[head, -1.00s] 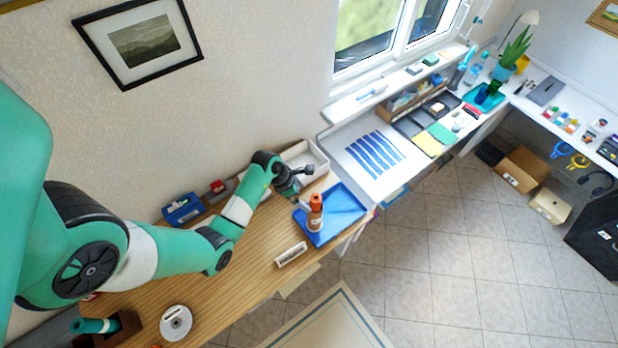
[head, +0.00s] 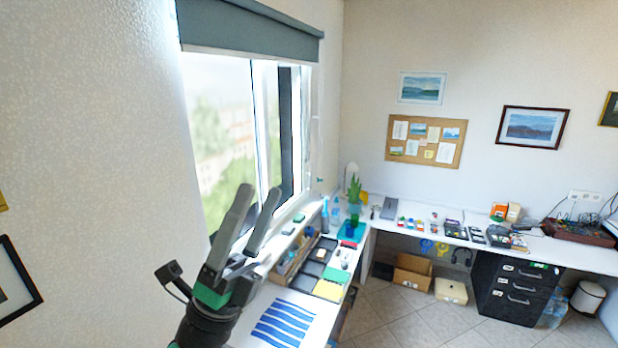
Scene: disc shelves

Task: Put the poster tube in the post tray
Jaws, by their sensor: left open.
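My left gripper (head: 259,192) is large in the head view, raised before the window and the white worktop. Its two dark fingers point up and stand apart, with nothing between them. I cannot make out a poster tube or a post tray in the current view. My right gripper is not in view.
Below the gripper, the white worktop holds blue strips (head: 283,322), a yellow pad (head: 328,290) and an organiser (head: 295,254) along the window. A plant (head: 354,192) stands in the corner. Cardboard boxes (head: 412,272) and a black drawer unit (head: 515,290) stand below the far worktop.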

